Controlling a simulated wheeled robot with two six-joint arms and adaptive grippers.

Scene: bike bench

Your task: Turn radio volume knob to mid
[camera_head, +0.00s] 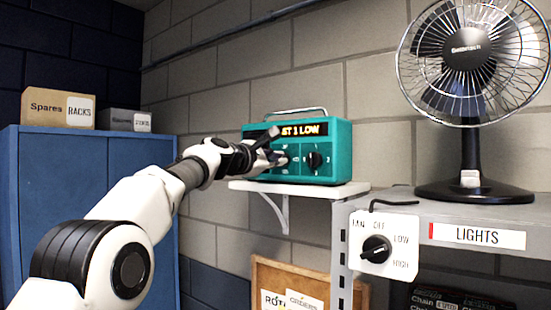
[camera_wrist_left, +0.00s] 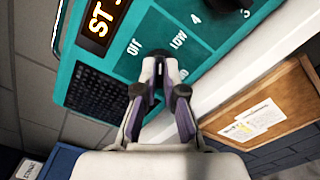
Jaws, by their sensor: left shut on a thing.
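The teal radio (camera_head: 338,142) stands on a small white wall shelf, and its lit display (camera_head: 304,130) shows "ST 1 LOW". In the left wrist view the radio (camera_wrist_left: 190,15) is tilted, with "Off" and "LOW" labels near the fingertips. My left gripper (camera_head: 280,158) reaches the left part of the radio's front. A second black knob (camera_head: 314,160) is free to the right. My right gripper is not in view.
The white shelf (camera_head: 300,189) is under the radio. To the right, a grey shelf (camera_head: 400,200) bears a fan (camera_head: 470,150), with a fan switch box (camera_head: 384,243) on its front. A blue cabinet (camera_head: 40,190) with boxes stands left. A cork board (camera_head: 262,280) hangs below.

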